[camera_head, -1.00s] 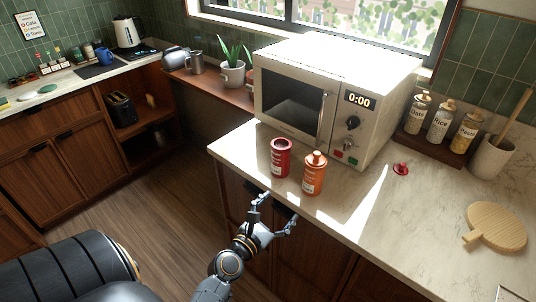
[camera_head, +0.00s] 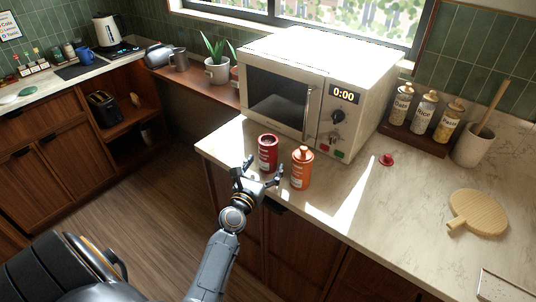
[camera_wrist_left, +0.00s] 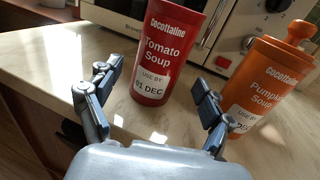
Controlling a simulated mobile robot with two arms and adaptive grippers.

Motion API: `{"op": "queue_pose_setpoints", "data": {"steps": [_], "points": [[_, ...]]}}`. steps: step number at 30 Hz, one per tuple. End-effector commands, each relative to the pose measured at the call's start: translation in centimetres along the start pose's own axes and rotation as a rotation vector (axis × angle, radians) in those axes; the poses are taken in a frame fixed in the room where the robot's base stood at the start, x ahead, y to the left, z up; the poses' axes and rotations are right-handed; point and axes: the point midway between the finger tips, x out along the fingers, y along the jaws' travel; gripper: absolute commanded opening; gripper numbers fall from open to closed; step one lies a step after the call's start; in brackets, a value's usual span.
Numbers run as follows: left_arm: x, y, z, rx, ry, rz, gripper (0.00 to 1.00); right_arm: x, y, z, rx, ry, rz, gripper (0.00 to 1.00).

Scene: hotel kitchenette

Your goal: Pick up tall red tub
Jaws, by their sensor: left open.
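The tall red tub (camera_head: 268,153) stands upright on the counter in front of the microwave. In the left wrist view the red tub (camera_wrist_left: 168,52) carries a "Tomato Soup" label and stands just beyond the fingertips, roughly between them. My left gripper (camera_head: 259,172) is open and empty at the counter's front edge, close in front of the red tub. Its two fingers (camera_wrist_left: 155,92) are spread apart in the left wrist view. An orange tub (camera_head: 301,168) labelled "Pumpkin Soup" (camera_wrist_left: 268,84) stands close to the right of the red tub, near the right finger. My right gripper is not in view.
The white microwave (camera_head: 298,92) stands right behind the tubs. A small red lid-like object (camera_head: 386,159) lies to their right, with a wooden board (camera_head: 478,212) farther right. Jars (camera_head: 424,108) stand at the back right. The counter (camera_head: 370,200) between is clear.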

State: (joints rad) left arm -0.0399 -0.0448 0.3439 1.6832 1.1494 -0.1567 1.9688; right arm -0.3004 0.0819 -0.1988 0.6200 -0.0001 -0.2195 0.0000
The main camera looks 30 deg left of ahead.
Motion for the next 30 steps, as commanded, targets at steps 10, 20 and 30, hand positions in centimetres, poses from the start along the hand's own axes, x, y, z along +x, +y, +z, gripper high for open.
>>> {"op": "queue_pose_setpoints", "data": {"steps": [10, 20, 30], "points": [[3.7, 0.3, 0.0, 0.001, 0.0, 0.0, 0.81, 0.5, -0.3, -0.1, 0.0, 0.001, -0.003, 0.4], [3.6, 0.3, 0.1, 0.002, 0.0, 0.0, 0.5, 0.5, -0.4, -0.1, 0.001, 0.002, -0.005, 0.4], [3.7, 0.3, 0.1, 0.002, -0.002, 0.0, 0.1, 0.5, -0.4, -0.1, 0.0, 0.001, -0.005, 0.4]]}}
